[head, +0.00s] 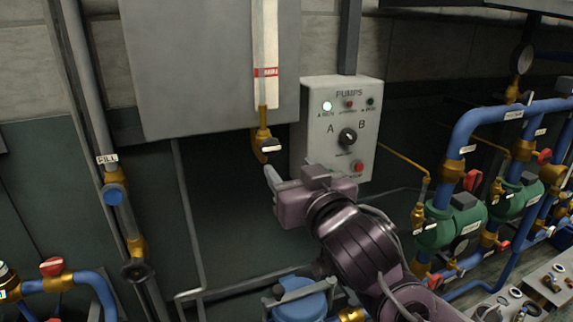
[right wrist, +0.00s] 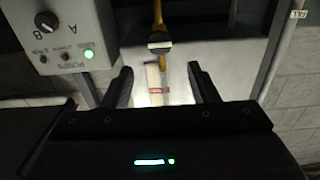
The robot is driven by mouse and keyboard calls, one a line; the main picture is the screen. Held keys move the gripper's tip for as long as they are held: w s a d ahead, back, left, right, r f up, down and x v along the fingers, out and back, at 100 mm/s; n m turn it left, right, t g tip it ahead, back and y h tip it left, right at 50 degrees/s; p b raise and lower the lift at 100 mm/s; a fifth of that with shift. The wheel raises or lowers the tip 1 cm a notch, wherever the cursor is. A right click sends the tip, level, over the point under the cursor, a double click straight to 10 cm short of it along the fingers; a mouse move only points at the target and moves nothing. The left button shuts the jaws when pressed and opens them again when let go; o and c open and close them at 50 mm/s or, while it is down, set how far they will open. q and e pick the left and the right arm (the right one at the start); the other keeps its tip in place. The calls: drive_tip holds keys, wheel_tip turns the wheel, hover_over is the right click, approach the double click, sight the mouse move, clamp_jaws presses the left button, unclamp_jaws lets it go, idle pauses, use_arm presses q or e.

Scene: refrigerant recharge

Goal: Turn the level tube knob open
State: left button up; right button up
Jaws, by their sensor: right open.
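The level tube (head: 265,45) is a pale vertical strip with a red MIN mark on a grey tank. At its lower end is a brass valve (head: 263,132) with a small dark and white level tube knob (head: 271,145). My right gripper (head: 279,175) is just below the knob, apart from it. In the right wrist view the picture is upside down. There the open, empty fingers of the gripper (right wrist: 161,85) stand either side of the tube's line, and the knob (right wrist: 160,46) shows beyond them, between their lines. My left gripper is not in view.
A grey PUMPS control box (head: 343,115), with a lit green lamp and a rotary switch, stands close to the right of the knob. Blue pipes with green pumps (head: 452,222) are at the right. A FILL pipe (head: 107,158) with a blue knob runs down the left.

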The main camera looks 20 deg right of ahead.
sight(271, 149)
drive_tip(key=w+p, duration=0.3)
drive_tip(key=w, duration=0.5)
drive_tip(key=shift+w+a, duration=0.15)
drive_tip(key=shift+w, duration=0.5)
drive_tip(key=shift+c, duration=0.3)
drive_tip(key=shift+f, duration=0.1)
drive_tip(key=c, duration=0.9)
drive_tip(key=shift+f+n+b, duration=0.1)
drive_tip(key=shift+n+b, duration=0.35)
drive_tip(key=shift+n, duration=0.35)
drive_tip(key=n, duration=0.3)
drive_tip(key=shift+b, duration=0.3)
